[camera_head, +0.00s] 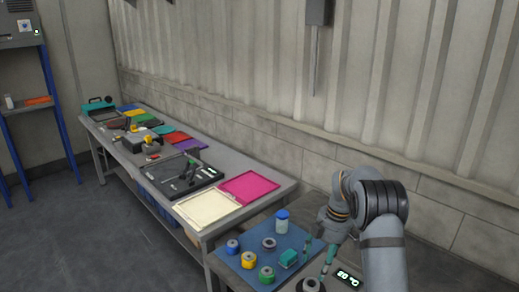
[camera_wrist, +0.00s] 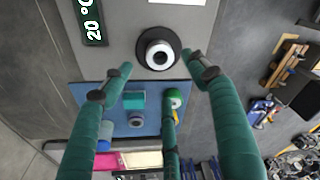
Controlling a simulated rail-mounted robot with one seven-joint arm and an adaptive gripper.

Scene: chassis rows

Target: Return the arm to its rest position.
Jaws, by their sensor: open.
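My arm reaches down from the right in the head view, bent at the elbow, with my gripper (camera_head: 316,262) over the near bench. In the wrist view my gripper (camera_wrist: 158,72) has its green fingers spread wide, with nothing between them. A black round part with a white centre (camera_wrist: 158,48) lies on the grey bench beyond the fingertips; it also shows at the bottom of the head view (camera_head: 310,286). A blue mat (camera_head: 256,247) lies beside it on the bench, under several small items.
A blue-capped jar (camera_head: 282,222), a teal block (camera_head: 289,258) and several spools stand on the mat. A lit display (camera_head: 347,278) sits at its right. A long table (camera_head: 237,172) with coloured trays extends back left. The floor (camera_head: 110,235) at left is clear.

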